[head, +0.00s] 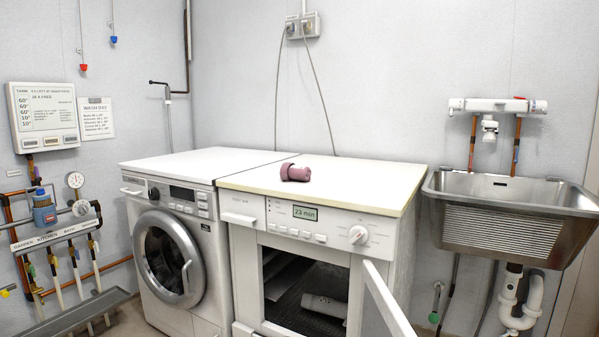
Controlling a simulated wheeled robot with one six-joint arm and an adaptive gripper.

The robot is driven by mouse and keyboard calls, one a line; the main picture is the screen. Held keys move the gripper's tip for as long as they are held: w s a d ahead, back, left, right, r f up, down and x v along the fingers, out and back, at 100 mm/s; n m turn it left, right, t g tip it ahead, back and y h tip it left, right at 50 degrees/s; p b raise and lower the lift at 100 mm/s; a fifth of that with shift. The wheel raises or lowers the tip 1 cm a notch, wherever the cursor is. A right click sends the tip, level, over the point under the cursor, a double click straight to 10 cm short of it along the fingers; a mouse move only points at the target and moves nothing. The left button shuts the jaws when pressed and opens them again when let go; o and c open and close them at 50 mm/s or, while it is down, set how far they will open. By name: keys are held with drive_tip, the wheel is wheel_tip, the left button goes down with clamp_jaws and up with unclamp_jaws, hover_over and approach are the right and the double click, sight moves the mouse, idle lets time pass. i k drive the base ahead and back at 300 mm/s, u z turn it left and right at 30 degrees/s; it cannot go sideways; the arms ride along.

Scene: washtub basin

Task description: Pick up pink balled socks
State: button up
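The pink balled socks (296,172) lie on the white top of the right-hand machine (350,181), near its back left part and close to the seam with the other machine. They look like a small dusky pink bundle with a rounder, darker end at the left. Nothing touches them except the surface below. My gripper does not show in the head view.
The right-hand machine's door (386,305) stands open toward the front, with a pale object (324,305) inside. A front-loading washer (170,257) stands to the left with its round door shut. A steel washtub basin (505,215) hangs at the right. The machine tops are otherwise clear.

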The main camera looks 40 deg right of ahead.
sight(288, 171)
drive_tip(key=u, duration=0.05)
drive_tip(key=i, duration=1.25)
drive_tip(key=z, duration=1.05)
